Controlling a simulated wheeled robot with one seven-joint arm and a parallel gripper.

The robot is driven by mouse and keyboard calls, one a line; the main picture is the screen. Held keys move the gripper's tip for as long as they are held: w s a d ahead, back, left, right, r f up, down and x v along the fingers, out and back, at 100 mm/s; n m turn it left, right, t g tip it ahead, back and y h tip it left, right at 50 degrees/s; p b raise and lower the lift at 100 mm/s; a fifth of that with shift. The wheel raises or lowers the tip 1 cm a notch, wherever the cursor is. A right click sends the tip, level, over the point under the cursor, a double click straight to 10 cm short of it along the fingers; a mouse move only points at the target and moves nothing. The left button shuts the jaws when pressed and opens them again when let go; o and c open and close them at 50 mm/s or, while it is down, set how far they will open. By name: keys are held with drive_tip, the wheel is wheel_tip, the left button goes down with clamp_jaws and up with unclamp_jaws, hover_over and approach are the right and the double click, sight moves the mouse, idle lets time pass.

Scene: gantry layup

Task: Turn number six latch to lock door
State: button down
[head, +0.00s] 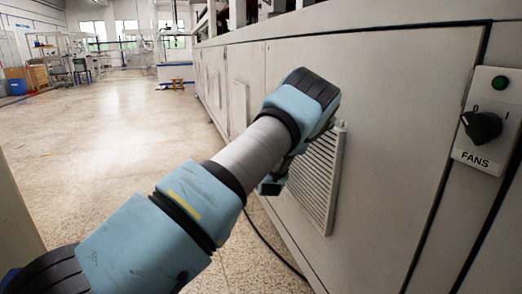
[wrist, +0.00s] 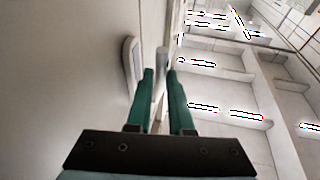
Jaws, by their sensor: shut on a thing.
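My gripper (wrist: 160,75) shows in the wrist view, its two green fingers close together and shut on a small pale grey latch (wrist: 162,58). The latch stands out from the pale door surface (wrist: 70,60) on the left of that view. No number can be read on it, and its turn angle is hard to tell. A rounded pale plate or handle (wrist: 129,62) sits on the door just left of the fingers. In the head view my arm reaches toward the large grey door panel (head: 400,120), and my wrist hides the fingertips and the latch.
A louvred vent (head: 322,180) is on the panel beside my wrist. A FANS switch (head: 483,127) with a black knob and a green light (head: 501,81) is at the right. A dark cable (head: 268,243) lies on the floor. The floor (head: 110,130) at left is open.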

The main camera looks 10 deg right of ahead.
drive_tip(key=shift+w+f+t+b, duration=0.1)
drive_tip(key=shift+w+t+b, duration=0.1)
drive_tip(key=shift+t+b, duration=0.25)
drive_tip(key=shift+w, duration=0.1)
drive_tip(key=c, duration=0.8)
unclamp_jaws()
drive_tip(key=p+v, duration=0.3)
drive_tip(key=v, duration=0.8)
drive_tip(key=shift+a, duration=0.1)
